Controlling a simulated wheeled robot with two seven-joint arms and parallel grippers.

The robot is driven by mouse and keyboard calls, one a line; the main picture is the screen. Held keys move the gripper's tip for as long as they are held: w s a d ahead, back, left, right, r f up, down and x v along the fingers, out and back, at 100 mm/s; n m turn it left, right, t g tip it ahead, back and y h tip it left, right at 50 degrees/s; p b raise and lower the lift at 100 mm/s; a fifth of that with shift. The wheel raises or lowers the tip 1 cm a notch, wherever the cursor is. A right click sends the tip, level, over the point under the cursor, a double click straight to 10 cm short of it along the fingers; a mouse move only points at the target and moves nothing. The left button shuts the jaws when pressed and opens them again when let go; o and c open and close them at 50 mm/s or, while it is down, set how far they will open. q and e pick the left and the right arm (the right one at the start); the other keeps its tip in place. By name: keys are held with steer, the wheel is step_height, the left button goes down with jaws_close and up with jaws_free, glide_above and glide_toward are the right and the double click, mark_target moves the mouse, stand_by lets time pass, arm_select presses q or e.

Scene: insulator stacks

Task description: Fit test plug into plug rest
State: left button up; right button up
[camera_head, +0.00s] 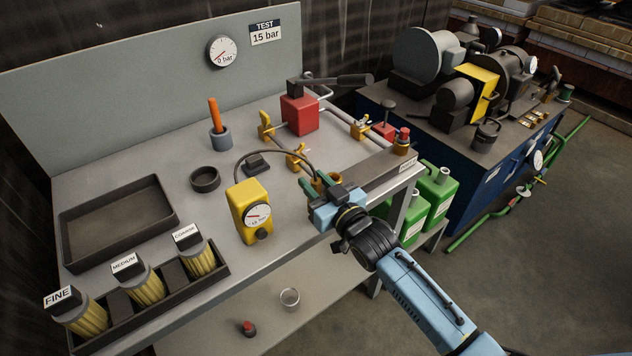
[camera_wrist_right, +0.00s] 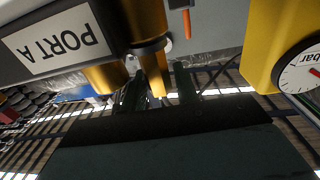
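My right gripper (camera_head: 318,184) is at the front edge of the bench, by a brass fitting (camera_head: 330,178) that it partly covers. In the right wrist view its two dark green fingers (camera_wrist_right: 158,92) stand apart, with a tapered brass part (camera_wrist_right: 152,72) between them and a gap showing beside it. This is beside the PORT A label (camera_wrist_right: 58,40). A red-topped brass plug (camera_head: 403,138) stands at the bench's right end. Which piece is the test plug is unclear. A dark round ring (camera_head: 205,179) lies on the bench; I cannot tell if it is the plug rest. My left gripper is out of view.
A yellow gauge unit (camera_head: 247,208) stands close left of my right gripper, its hose arching behind. A red block (camera_head: 299,115) with brass valves is further back. Green cans (camera_head: 437,190) stand below right.

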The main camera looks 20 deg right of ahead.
steer(key=o, duration=0.3)
steer(key=shift+r, duration=0.1)
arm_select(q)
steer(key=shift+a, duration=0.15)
arm_select(e)
steer(key=shift+w+d, duration=0.1)
steer(key=shift+d, duration=0.05)
steer(key=shift+s+d, duration=0.1)
steer(key=shift+s, duration=0.25)
steer(key=p+v, duration=0.1)
steer(key=v, duration=0.4)
steer(key=shift+s, duration=0.1)
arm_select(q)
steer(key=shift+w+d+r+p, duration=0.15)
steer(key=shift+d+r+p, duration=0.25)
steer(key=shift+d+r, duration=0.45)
arm_select(e)
steer(key=v, duration=0.7)
steer(key=shift+s+a, duration=0.25)
steer(key=shift+s, duration=0.1)
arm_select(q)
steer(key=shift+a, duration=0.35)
